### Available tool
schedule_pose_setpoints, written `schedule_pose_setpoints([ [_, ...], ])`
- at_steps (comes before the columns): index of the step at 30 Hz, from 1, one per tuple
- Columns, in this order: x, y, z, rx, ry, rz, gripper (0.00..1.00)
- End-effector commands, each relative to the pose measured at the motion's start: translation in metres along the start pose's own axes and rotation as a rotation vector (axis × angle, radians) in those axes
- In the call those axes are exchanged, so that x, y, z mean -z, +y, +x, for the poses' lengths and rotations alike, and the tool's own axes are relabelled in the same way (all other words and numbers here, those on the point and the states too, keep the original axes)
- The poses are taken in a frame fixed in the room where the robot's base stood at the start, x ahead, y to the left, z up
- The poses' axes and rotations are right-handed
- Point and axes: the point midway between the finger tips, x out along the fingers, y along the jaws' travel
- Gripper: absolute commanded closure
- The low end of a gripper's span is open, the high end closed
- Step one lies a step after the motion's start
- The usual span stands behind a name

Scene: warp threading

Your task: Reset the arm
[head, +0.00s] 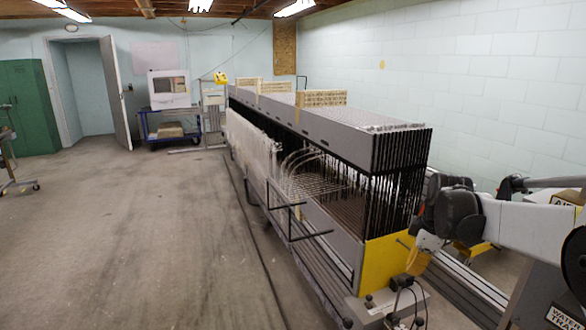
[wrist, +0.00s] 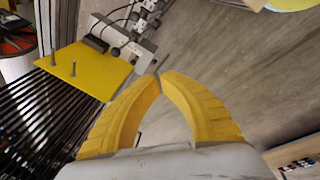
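My arm reaches in from the right edge of the head view. My gripper (head: 417,263) shows there as a small yellow shape in front of the machine's yellow end plate (head: 384,262). In the wrist view the two curved yellow fingers of my gripper (wrist: 158,76) come together at their tips. Nothing shows between them, only floor and grey casing behind. The yellow plate (wrist: 85,72) with two pins lies left of the fingers in the wrist view, apart from them.
The long warp machine (head: 345,135) with dark hanging rods fills the middle and right of the head view. A grey unit with cables (head: 395,300) stands at its near end. Open concrete floor (head: 120,230) lies to the left. A white block wall (head: 470,80) is behind.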

Motion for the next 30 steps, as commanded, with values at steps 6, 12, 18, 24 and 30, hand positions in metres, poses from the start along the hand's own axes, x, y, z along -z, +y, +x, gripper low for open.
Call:
schedule_pose_setpoints([
  [6,0.017,-0.069,-0.056,-0.084,0.027,0.273,1.0],
  [12,0.021,-0.136,-0.086,-0.153,0.083,0.529,1.0],
  [18,0.015,-0.203,-0.096,-0.203,0.165,0.782,1.0],
  [24,0.007,-0.255,-0.089,-0.226,0.253,0.993,1.0],
  [30,0.002,-0.277,-0.082,-0.231,0.299,1.096,1.0],
])
